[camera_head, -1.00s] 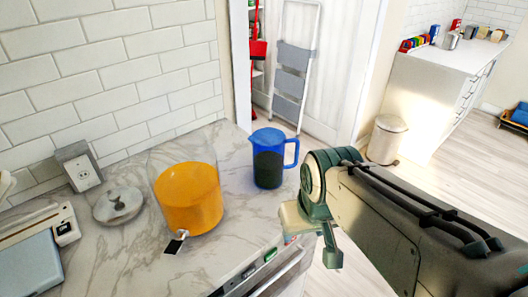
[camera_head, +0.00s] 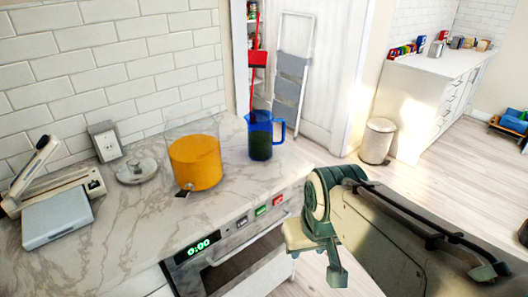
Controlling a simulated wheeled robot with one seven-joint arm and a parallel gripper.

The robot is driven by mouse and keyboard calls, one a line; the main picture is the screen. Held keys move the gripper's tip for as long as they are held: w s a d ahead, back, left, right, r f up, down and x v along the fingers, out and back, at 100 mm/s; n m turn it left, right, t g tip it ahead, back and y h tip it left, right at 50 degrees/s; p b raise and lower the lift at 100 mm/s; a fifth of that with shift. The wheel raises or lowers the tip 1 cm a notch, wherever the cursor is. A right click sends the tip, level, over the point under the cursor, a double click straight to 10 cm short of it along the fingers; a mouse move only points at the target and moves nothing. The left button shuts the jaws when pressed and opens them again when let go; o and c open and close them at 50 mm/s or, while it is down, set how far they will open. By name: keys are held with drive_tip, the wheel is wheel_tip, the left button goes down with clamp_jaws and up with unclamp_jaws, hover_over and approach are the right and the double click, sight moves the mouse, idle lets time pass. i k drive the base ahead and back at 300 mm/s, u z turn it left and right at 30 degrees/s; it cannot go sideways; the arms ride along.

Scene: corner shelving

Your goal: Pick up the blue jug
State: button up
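The blue jug (camera_head: 261,137) stands upright on the marble counter (camera_head: 150,222), near its far right corner. It is see-through, with dark contents low inside and its handle to the right. My gripper (camera_head: 318,262) is below and to the right of the jug in the picture, in front of the counter's edge, and does not touch the jug. Two finger-like parts show apart at its end, with nothing seen between them.
A glass dispenser of orange liquid (camera_head: 195,162) stands left of the jug. A glass lid (camera_head: 137,170), a socket box (camera_head: 105,141) and a grey-blue device (camera_head: 58,216) lie further left. An oven (camera_head: 230,252) is under the counter. A bin (camera_head: 378,141) stands on the open floor.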

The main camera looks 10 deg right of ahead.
sight(260, 123)
drive_tip(key=u, duration=0.15)
drive_tip(key=k, duration=0.35)
drive_tip(key=z, duration=1.25)
drive_tip(key=i, duration=1.8)
drive_tip(key=u, duration=1.15)
drive_tip(key=i, duration=0.45)
drive_tip(key=u, duration=0.4)
